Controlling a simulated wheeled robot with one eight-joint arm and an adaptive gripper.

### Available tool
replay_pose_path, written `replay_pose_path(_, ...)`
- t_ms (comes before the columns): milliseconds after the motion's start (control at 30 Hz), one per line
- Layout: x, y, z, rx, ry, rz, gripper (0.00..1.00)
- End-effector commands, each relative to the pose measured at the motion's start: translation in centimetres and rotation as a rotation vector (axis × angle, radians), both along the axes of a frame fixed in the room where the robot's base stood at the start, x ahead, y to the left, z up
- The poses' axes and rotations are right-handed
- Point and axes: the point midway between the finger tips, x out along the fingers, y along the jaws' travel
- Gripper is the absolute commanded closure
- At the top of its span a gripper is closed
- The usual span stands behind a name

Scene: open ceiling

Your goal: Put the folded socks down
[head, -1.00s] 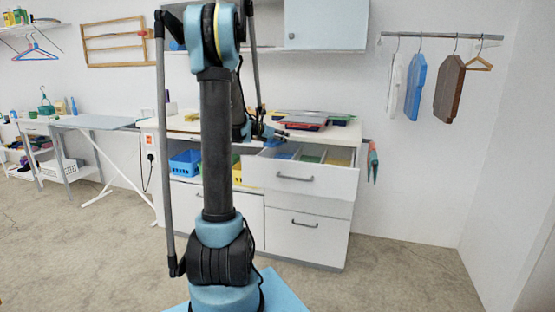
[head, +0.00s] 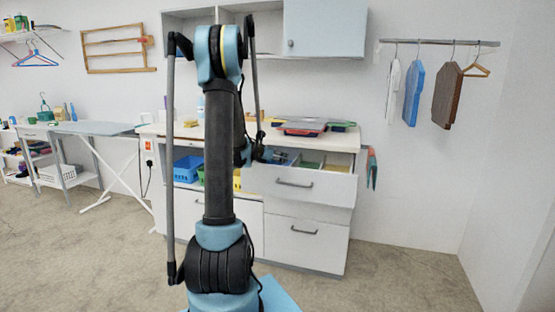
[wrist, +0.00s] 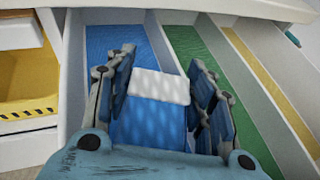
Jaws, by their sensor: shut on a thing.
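The folded socks (wrist: 155,110), blue with a white band, sit between the fingers of my gripper (wrist: 162,72) in the wrist view. The gripper is shut on them. They are over the open top drawer (head: 300,185), mainly in line with its blue-lined compartment (wrist: 108,40). I cannot tell whether they touch the drawer floor. In the head view my gripper (head: 266,155) is at the drawer's left end, and my arm hides part of it; the socks cannot be made out there.
Dividers separate the blue compartment from a green one (wrist: 200,50) and a yellow one (wrist: 265,75). The counter (head: 345,140) with stacked flat items overhangs the drawer's back. A yellow basket (wrist: 25,85) stands left of the drawer, and a blue basket (head: 188,169) farther left.

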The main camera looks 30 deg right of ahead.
Motion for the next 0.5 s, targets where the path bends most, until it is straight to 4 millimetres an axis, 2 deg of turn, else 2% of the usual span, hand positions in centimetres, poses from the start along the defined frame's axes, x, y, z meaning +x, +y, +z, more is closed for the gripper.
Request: replay_pose_path(500, 0.1, 0.0, -1.2, 0.000, 0.000, 0.001, 0.74)
